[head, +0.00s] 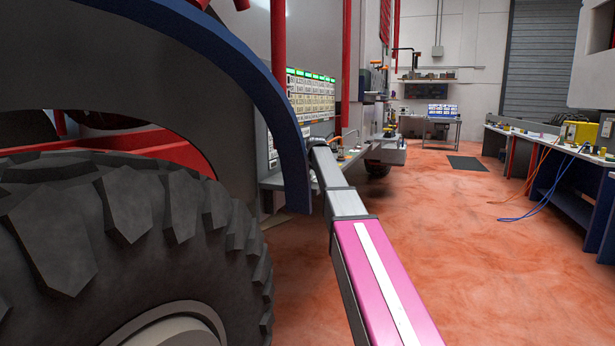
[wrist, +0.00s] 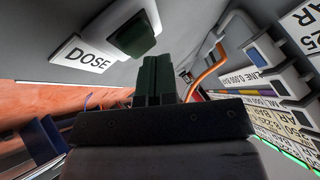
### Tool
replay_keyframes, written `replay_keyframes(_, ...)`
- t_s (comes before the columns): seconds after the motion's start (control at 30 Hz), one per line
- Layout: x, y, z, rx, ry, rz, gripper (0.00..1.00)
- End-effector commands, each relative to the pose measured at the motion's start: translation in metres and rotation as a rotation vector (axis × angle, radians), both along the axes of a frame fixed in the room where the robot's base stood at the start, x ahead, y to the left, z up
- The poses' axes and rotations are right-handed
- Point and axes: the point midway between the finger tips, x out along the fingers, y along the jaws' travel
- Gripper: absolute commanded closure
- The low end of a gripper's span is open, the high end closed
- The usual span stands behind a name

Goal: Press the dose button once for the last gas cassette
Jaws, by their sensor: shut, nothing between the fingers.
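A white label reading DOSE (wrist: 85,60) shows at the upper left of the wrist view, on a grey surface. Beside it is a dark green button (wrist: 135,35) in a light housing. My gripper (wrist: 158,62) is shut and empty, with its dark fingers together just below the button in the picture. A small gap appears between the fingertips and the button, and I cannot tell whether they touch. In the head view my arm reaches to the truck-side shelf, and my gripper and the button are hidden. I cannot make out a gas cassette for certain.
A device reading LINE 0.000 BAR (wrist: 268,75) and an orange tube (wrist: 208,72) are right of my fingers. A label panel (head: 310,97) is on the truck. A large tyre (head: 130,240) is close on the left. The red floor (head: 440,240) is open to the right.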

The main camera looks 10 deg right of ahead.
Motion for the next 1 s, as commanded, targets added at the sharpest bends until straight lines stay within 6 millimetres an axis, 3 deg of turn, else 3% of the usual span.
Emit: replay_keyframes(1.0, 0.0000, 0.0001, -0.0076, 0.000, 0.001, 0.000, 1.00)
